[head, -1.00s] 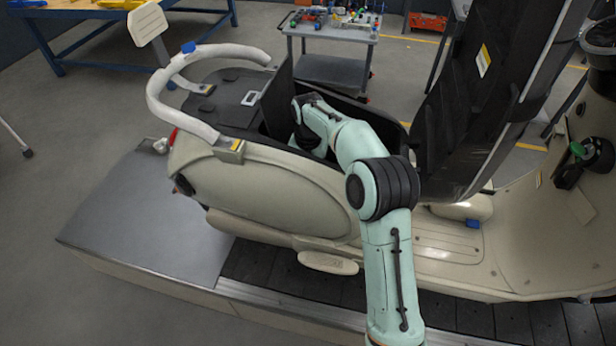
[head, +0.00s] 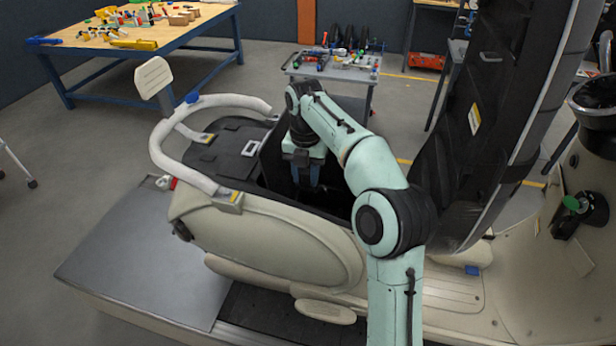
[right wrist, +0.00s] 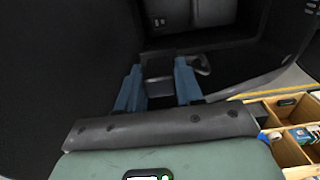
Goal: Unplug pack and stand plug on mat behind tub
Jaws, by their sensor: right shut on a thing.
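My right gripper (head: 306,182) points down at the open black tub (head: 338,206) under the raised seat of the cream scooter. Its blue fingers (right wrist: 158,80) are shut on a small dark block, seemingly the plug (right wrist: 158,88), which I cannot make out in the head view. A dark curved piece, perhaps cable, shows beside the right finger. A grey boxy thing, seemingly the pack (right wrist: 190,12), shows beyond the fingers in the right wrist view. The flat black area behind the tub, seemingly the mat (head: 225,150), carries a white-framed rectangle. My left gripper is out of view.
A cream grab rail (head: 172,140) curves around the black area. A thin black panel stands up at the tub's rear edge. The raised black seat (head: 490,110) stands right of my arm. A tool cart (head: 335,70) and a blue-legged workbench (head: 150,40) are farther back.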

